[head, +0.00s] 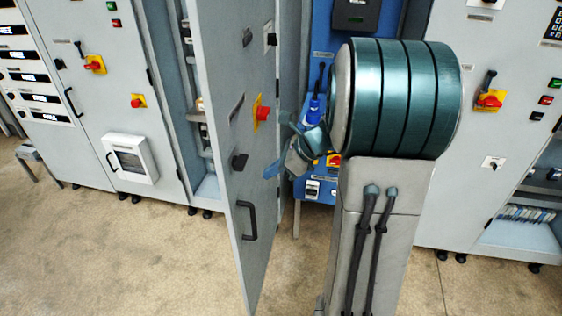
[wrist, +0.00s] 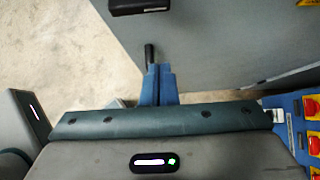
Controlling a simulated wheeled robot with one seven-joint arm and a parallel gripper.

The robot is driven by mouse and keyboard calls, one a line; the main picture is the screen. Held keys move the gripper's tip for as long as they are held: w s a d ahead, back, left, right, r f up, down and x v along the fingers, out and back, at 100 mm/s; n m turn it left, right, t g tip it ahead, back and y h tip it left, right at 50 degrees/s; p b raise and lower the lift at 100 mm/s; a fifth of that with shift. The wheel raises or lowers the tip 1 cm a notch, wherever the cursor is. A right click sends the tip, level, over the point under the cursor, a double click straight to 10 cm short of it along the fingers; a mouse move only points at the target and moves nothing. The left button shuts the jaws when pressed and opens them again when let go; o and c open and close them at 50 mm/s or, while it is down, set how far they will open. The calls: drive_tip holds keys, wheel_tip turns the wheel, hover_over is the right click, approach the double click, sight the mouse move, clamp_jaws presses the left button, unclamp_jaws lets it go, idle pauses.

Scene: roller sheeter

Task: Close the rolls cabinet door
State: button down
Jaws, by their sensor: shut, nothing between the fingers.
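The rolls cabinet door (head: 235,170) is a tall grey panel standing swung open in the head view, with a black handle (head: 251,221) low down and a red-and-yellow switch (head: 262,113) higher up. The cabinet's open interior (head: 207,150) shows to its left. In the wrist view the door (wrist: 225,55) fills the upper right, with a black handle (wrist: 140,5) at the top.
A blue machine (head: 318,188) stands behind my arm. A grey cabinet (head: 445,190) stands at right, and another cabinet (head: 105,95) with a white box (head: 130,158) at left. The beige floor (head: 130,250) is clear in front of the left cabinets.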

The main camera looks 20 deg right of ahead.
sight(237, 181)
drive_tip(key=shift+w+a+f+p, duration=0.2)
drive_tip(key=shift+w+a+f, duration=0.35)
drive_tip(key=shift+a, duration=0.4)
drive_tip(key=shift+w+a+f+p, duration=0.25)
drive_tip(key=shift+w+a+f, duration=0.1)
drive_tip(key=shift+w+a, duration=0.45)
drive_tip(key=shift+w+a+f+p, duration=0.2)
drive_tip(key=shift+w+a+f, duration=0.3)
drive_tip(key=shift+a, duration=0.55)
